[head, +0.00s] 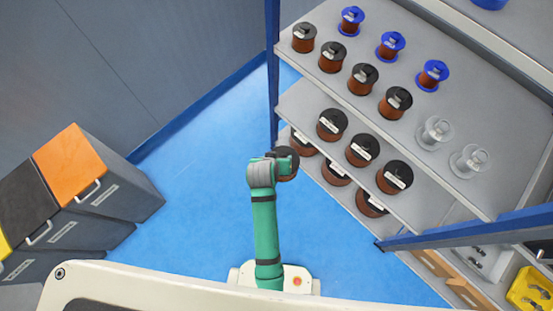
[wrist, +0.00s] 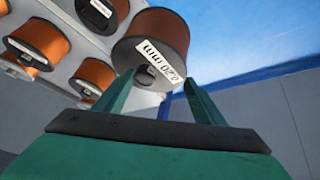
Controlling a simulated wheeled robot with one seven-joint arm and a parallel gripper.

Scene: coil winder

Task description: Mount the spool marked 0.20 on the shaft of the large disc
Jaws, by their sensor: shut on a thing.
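The spool marked 0.20 mm (wrist: 150,32) has a black flange, copper-coloured wire and a white label. In the wrist view it is at the top centre, at the fingertips of my gripper (wrist: 160,85), which is shut on it. In the head view my gripper (head: 278,166) is at the left end of the rack's lower shelves, and the dark spool (head: 289,154) shows only partly behind it. The large disc and its shaft are not in view.
The shelf rack (head: 410,150) holds several black, blue and clear spools. More copper spools (wrist: 38,40) sit close left of the held one in the wrist view. A blue rack post (head: 272,60) stands nearby. Cabinets (head: 85,185) are at left; blue floor (head: 190,200) between is clear.

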